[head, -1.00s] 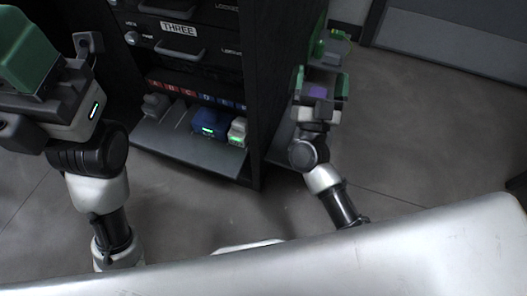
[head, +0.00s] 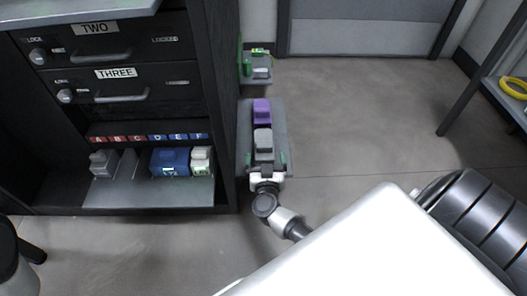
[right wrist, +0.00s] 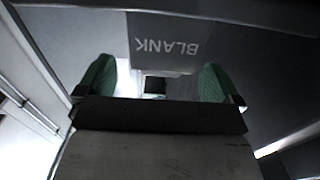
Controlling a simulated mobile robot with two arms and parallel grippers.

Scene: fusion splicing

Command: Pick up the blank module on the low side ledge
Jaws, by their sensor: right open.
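A low side ledge (head: 277,120) juts from the cabinet's right side in the head view. A purple module (head: 261,111) and a pale grey module (head: 263,138) sit there one behind the other; the grey one is nearer me and looks like the blank module. My right gripper (head: 267,160) is open at the near end of the ledge, close to the grey module. In the right wrist view its green fingertips (right wrist: 156,82) stand apart, with a BLANK label (right wrist: 167,47) on a grey surface beyond them. Contact cannot be told. My left gripper is not in view.
The black cabinet has drawers TWO and THREE (head: 120,85) and a lettered shelf (head: 140,192) with grey, blue (head: 170,160) and whitish (head: 201,160) modules. A higher side ledge with a green-edged item (head: 258,66) stands farther back. Open floor lies to the right.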

